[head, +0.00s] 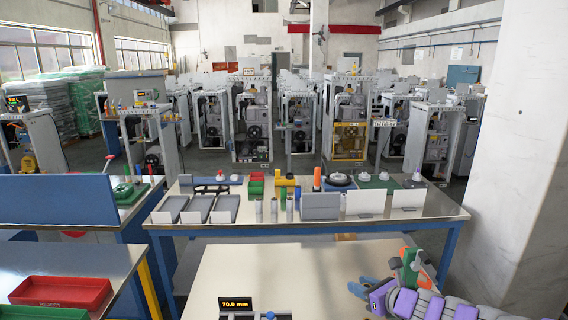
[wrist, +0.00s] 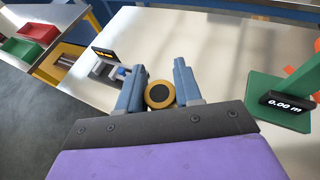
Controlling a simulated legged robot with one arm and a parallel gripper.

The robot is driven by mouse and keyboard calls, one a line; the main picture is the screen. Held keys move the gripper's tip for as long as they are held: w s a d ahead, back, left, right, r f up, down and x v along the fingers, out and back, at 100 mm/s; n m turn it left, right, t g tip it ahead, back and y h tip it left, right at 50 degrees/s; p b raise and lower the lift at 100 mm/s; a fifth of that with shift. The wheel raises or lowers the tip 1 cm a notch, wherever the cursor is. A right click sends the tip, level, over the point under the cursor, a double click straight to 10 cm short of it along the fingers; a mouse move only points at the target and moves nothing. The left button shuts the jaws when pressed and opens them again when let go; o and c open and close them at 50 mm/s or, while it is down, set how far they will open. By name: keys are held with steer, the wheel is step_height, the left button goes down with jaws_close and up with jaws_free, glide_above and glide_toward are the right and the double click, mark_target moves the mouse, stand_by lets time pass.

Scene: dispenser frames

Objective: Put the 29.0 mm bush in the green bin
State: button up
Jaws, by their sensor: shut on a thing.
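My gripper (head: 366,287) is over the near table at the lower right of the head view. In the wrist view my gripper (wrist: 160,68) has its two blue fingers either side of a round bush (wrist: 148,98), a gold ring with a dark centre, and is shut on it. Its size cannot be read. The bush cannot be made out in the head view. The green bin (head: 42,313) is at the bottom left of the head view, partly cut off. It also shows at the left edge of the wrist view (wrist: 20,50), well away from my gripper.
A red tray (head: 60,292) stands beside the green bin. A gauge display (head: 236,303) reads 70.0 mm on the near table. A green stand (wrist: 278,118) with a 0.00 display is right of my gripper. The table between gauge and stand looks clear.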

steer(key=w+a+r+m+t+h, duration=0.1)
steer(key=a+r+m+h, duration=0.1)
steer(key=a+r, duration=0.5)
steer(key=shift+w+a+r+m+h, duration=0.15)
steer(key=shift+a+r+m+h, duration=0.2)
steer(key=shift+r, duration=0.3)
steer(key=shift+d, duration=0.25)
steer(key=shift+d+f, duration=0.1)
steer(key=shift+f, duration=0.05)
